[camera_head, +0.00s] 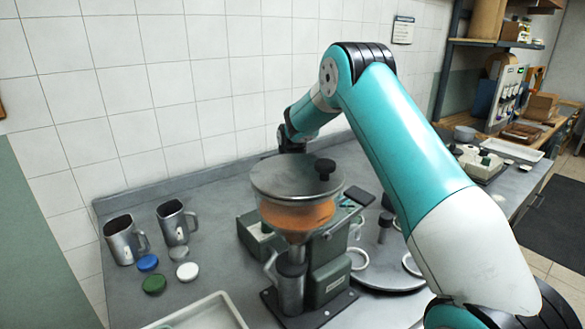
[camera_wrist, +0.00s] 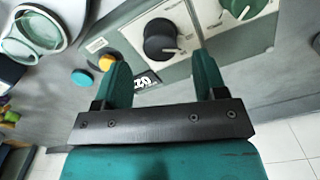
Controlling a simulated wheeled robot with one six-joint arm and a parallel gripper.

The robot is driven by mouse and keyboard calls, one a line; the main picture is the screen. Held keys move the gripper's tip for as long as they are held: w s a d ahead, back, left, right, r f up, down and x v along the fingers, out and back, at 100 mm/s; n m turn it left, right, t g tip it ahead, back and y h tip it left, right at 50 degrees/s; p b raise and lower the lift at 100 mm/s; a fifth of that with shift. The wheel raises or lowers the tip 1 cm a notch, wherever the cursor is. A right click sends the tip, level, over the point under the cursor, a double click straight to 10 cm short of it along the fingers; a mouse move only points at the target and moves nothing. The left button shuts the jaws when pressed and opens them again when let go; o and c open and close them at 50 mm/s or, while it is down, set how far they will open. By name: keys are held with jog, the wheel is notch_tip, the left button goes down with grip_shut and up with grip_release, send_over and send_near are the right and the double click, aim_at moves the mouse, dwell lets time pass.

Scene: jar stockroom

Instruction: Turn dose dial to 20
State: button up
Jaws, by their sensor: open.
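In the wrist view, a black round dial (camera_wrist: 160,40) sits on a pale panel with printed marks; its exact setting is too small to read. A dark display (camera_wrist: 147,80) below it shows white digits that look like "20", partly covered by the left finger. My gripper (camera_wrist: 162,60) is open, its two teal fingers apart and the dial beyond and between their tips, with nothing held. In the head view, the dispenser (camera_head: 330,268) stands on the bench with a lidded hopper (camera_head: 290,178) of orange contents. My gripper is hidden behind the hopper there.
A green knob (camera_wrist: 240,8) is on a neighbouring panel, right of the dial. In the head view, metal mugs (camera_head: 122,240), coloured lids (camera_head: 154,284) and a tray (camera_head: 200,315) stand left of the dispenser.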

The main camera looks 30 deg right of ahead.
notch_tip(320, 180, up, 13)
jog(key=b, duration=0.1)
jog(key=shift+f+b, duration=0.15)
jog(key=shift+b, duration=0.15)
